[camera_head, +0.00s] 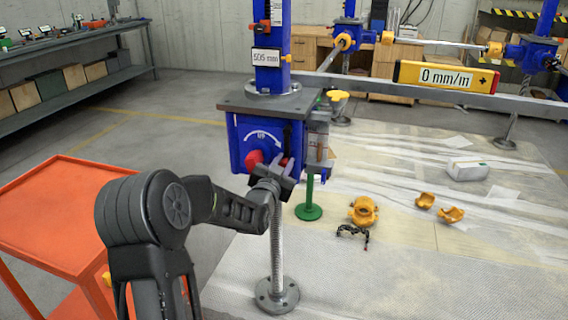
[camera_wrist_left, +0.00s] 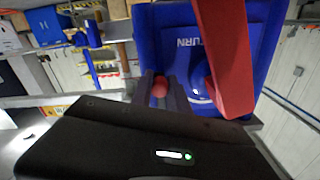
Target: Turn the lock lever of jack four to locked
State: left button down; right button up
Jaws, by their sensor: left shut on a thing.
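The blue jack (camera_head: 268,50) with a "505 mm" plate stands at the centre of the head view. Its number does not show. Its blue housing (camera_head: 262,132) carries a white curved arrow. Below the arrow is a red part (camera_head: 254,159). My left gripper (camera_head: 284,166) is at the housing's lower front, shut on a small red knob. The wrist view shows this red knob (camera_wrist_left: 160,87) between the two fingers (camera_wrist_left: 161,96). A large red bar (camera_wrist_left: 226,60) stands close on the right, before the blue housing. I cannot tell whether bar and knob are joined. My right gripper is not in view.
An orange cart (camera_head: 60,205) stands at left. A threaded rod (camera_head: 277,240) on a round foot stands below the jack. Yellow clamps (camera_head: 363,211) lie on the sheeted floor to the right. A rail with a "0 mm/m" level (camera_head: 446,77) runs right.

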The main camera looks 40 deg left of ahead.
pick_arm(q)
jog(key=shift+d+f, duration=0.2)
